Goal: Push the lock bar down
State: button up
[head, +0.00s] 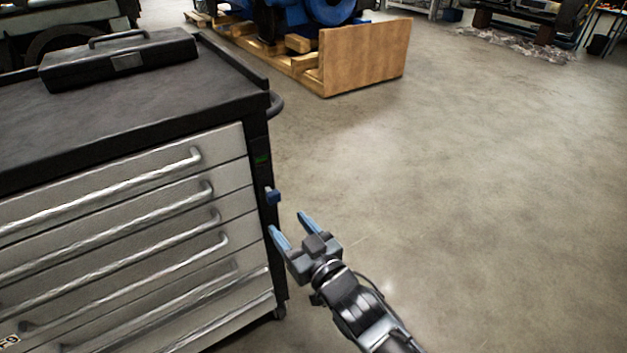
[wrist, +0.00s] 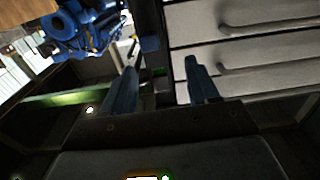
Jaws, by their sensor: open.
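The lock bar shows as a blue tab (head: 272,196) on the black front corner post (head: 265,220) of the tool cabinet, with a small green mark on the post above it. In the wrist view a blue tab (wrist: 150,44) shows just beyond the fingertips, beside the grey drawers. My gripper (head: 288,224) has blue fingers, is open and empty, and stands a little below and to the right of the tab. It appears apart from the tab. In the wrist view the fingers of my gripper (wrist: 160,66) are spread with nothing between them.
The cabinet has several grey drawers with bar handles (head: 120,225) left of the post. A black toolbox (head: 120,62) lies on the cabinet top (head: 100,110). A blue engine on a wooden pallet (head: 365,58) stands behind. The floor (head: 480,180) to the right is clear.

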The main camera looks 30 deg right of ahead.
aim_at(275, 196)
jog(key=w, duration=0.2)
jog(key=w+d, duration=0.1)
jog(key=w, duration=0.4)
jog(key=shift+w+d+r, duration=0.2)
jog(key=shift+w+d, duration=0.15)
jog(key=shift+w+p, duration=0.3)
jog(key=shift+w, duration=0.55)
grip_shut()
